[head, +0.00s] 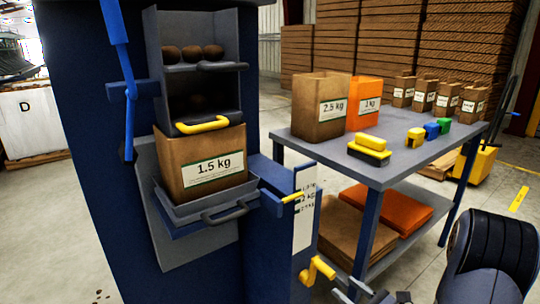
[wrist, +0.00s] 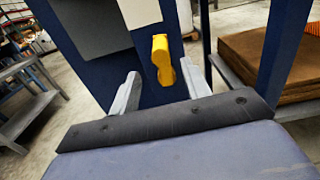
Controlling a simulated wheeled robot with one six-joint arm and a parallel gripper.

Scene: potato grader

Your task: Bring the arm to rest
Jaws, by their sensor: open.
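My gripper (head: 352,290) is low at the bottom right of the head view, partly cut off by the frame edge. In the wrist view its two grey fingers (wrist: 160,78) are spread apart, with nothing held. A yellow handle (wrist: 161,58) on the blue machine shows between the fingers in the wrist view. It looks to be the yellow crank (head: 318,268) low on the machine in the head view. Whether the fingertips touch it, I cannot tell. My dark arm stands at the right of the head view.
The blue grader (head: 95,150) holds a 1.5 kg bag (head: 203,185) below a hopper with potatoes (head: 192,53). A blue-framed table (head: 430,152) bears 2.5 kg (head: 318,120) and orange 1 kg bags and several small coloured items. Its legs stand close to my gripper.

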